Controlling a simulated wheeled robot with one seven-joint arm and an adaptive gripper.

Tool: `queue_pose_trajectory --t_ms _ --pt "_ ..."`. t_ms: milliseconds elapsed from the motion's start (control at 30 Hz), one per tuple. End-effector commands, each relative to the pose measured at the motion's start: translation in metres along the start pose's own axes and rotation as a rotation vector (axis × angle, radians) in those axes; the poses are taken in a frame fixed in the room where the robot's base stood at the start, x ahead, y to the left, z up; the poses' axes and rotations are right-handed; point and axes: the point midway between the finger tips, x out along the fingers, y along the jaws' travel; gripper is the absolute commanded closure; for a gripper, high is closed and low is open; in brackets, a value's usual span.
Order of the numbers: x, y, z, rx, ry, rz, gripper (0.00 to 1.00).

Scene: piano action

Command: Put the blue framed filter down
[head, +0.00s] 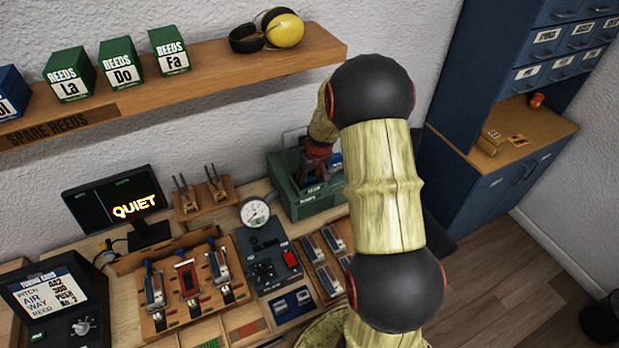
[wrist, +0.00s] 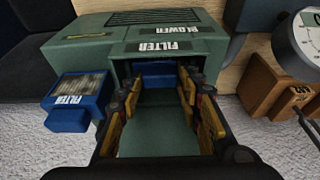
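The blue framed filter (wrist: 82,88) has a grey mesh, a "FILTER" label and a blue block handle. In the wrist view it sits at the left, beside the green blower box (wrist: 85,50), clear of my fingers. A bit of blue (head: 336,160) shows beside the box in the head view. My gripper (wrist: 160,90) is open, its yellow-padded fingers apart in front of the box's filter opening. Another blue piece (wrist: 160,70) shows in that opening between the fingertips; I see no clear contact with it. In the head view my gripper (head: 317,160) is over the box, its fingertips hidden.
A pressure gauge (head: 255,212) and a wooden stand (head: 205,197) are left of the box. A control panel (head: 265,260) lies in front. A shelf (head: 220,75) with reed boxes is above. A blue cabinet (head: 480,160) stands at the right. The screen (head: 115,205) reads "QUIET".

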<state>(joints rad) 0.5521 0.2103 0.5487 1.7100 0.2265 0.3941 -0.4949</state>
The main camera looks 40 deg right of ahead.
Motion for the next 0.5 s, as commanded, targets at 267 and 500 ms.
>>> queue_pose_trajectory --t_ms 267,500 --pt "-0.0005 -0.0001 0.0 0.0 0.0 0.0 0.58" --pt "-0.007 0.0001 -0.0019 0.0 0.001 0.0 0.58"
